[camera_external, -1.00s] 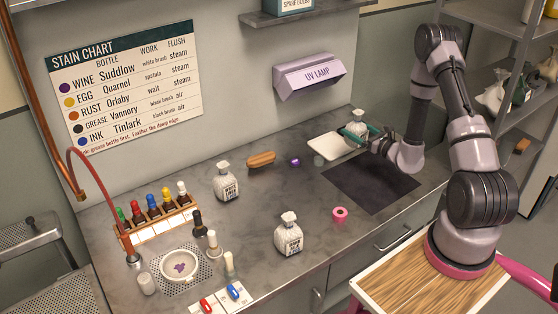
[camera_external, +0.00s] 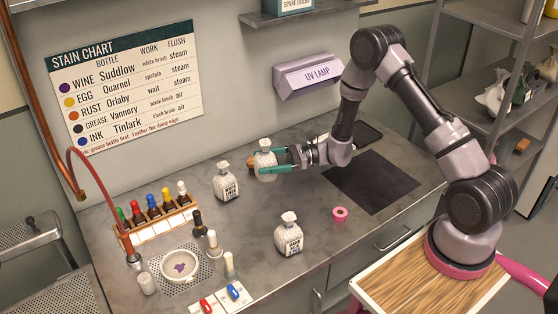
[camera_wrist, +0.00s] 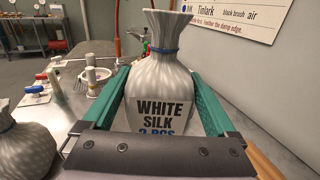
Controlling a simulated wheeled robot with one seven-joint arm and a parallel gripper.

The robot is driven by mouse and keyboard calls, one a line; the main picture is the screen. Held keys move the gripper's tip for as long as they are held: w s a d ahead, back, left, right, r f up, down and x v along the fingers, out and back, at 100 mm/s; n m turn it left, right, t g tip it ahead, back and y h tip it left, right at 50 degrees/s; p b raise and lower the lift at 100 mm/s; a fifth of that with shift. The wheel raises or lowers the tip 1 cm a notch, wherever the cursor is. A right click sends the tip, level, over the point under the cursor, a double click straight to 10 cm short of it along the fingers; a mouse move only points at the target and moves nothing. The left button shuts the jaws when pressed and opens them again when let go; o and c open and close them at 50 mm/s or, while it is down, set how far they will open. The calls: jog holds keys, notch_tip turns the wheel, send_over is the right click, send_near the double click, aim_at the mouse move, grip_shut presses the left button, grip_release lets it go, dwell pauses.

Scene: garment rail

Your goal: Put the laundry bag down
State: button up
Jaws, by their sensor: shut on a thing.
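The laundry bag (camera_external: 265,162) is a small white sack with a tied neck, held in my gripper (camera_external: 276,164) at the back middle of the counter. In the wrist view the laundry bag (camera_wrist: 160,72) stands upright between the green fingers of my gripper (camera_wrist: 160,95), with a blue tie and the label "WHITE SILK"; its lower label is hidden by the gripper body. The external view does not clearly show whether its base touches the counter (camera_external: 255,215). A second white bag (camera_external: 226,182) stands just left of it, and a third (camera_external: 288,236) stands nearer the front.
A brown brush (camera_external: 250,164) lies partly hidden behind the held bag. A pink roll (camera_external: 340,214) and a dark mat (camera_external: 371,182) lie to the right. The bottle rack (camera_external: 160,228) and a bowl (camera_external: 180,265) are at left. The counter between the bags and roll is clear.

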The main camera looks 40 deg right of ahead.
jog(key=s+a+n+g+y, duration=0.1)
jog(key=s+a+n+g, duration=0.45)
jog(key=a, duration=0.55)
jog(key=shift+m+g, duration=0.55)
jog(key=shift+g, duration=0.2)
jog(key=shift+a+f, duration=0.15)
jog(key=shift+f, duration=2.5)
jog(key=shift+a+f, duration=0.15)
jog(key=shift+f, duration=2.45)
jog(key=shift+f, duration=0.15)
jog(key=o, duration=1.2)
jog(key=shift+o, duration=0.2)
